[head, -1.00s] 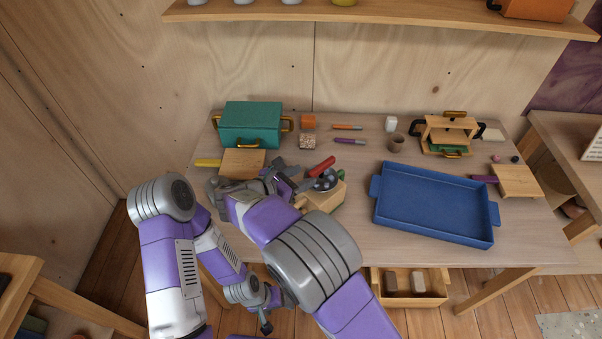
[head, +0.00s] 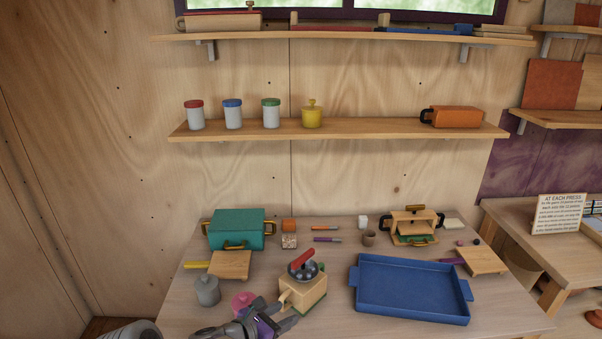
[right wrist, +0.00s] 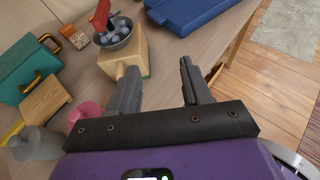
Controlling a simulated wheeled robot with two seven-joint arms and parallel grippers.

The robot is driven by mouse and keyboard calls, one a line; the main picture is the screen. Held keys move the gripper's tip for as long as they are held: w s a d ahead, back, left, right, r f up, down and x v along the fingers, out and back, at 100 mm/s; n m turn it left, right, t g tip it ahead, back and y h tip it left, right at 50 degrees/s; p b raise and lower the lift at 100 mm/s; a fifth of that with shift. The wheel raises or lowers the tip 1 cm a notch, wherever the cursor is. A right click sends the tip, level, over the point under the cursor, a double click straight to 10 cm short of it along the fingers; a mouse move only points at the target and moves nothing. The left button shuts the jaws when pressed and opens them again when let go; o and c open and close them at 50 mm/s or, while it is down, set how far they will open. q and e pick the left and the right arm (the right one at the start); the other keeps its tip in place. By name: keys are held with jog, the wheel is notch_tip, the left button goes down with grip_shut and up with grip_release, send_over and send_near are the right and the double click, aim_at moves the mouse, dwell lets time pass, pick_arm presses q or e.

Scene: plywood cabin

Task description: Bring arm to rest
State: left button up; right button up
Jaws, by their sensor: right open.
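My right gripper (head: 280,318) is at the bottom of the head view, near the front left side of a wooden block-shaped box (head: 303,292). In the right wrist view its two fingers (right wrist: 160,88) are spread apart with nothing between them. The box, topped by a metal bowl with a red handle (head: 302,260), stands just beyond the fingers there. My left gripper is out of the picture; only a grey piece of my arm shows at the bottom left.
A pink jar (head: 243,301) and a grey jar (head: 207,291) stand close to my right gripper. A blue tray (head: 412,314) lies to the right. A teal box (head: 237,230), a small board (head: 230,264) and a wooden press (head: 413,222) stand farther back. Shelves hang above.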

jog(key=d+f+m+g+y, duration=0.2)
jog(key=d+f+g, duration=0.3)
jog(key=f, duration=0.7)
jog(key=s+d+f+m+g+y, duration=0.1)
jog(key=s+d+f+m+y, duration=0.2)
jog(key=s+f+m, duration=0.3)
jog(key=s+d+f+m+g+y, duration=0.1)
jog(key=s+d+f+m+y, duration=0.2)
jog(key=s+f+m, duration=0.3)
jog(key=s+d+f+m+g+y, duration=0.2)
jog(key=s+f+m+y, duration=0.3)
jog(key=s+m, duration=0.6)
notch_tip(320, 180, down, 2)
jog(key=d+m, duration=0.1)
jog(key=m, duration=0.4)
jog(key=shift+s+d, duration=0.3)
jog(key=shift+s, duration=0.05)
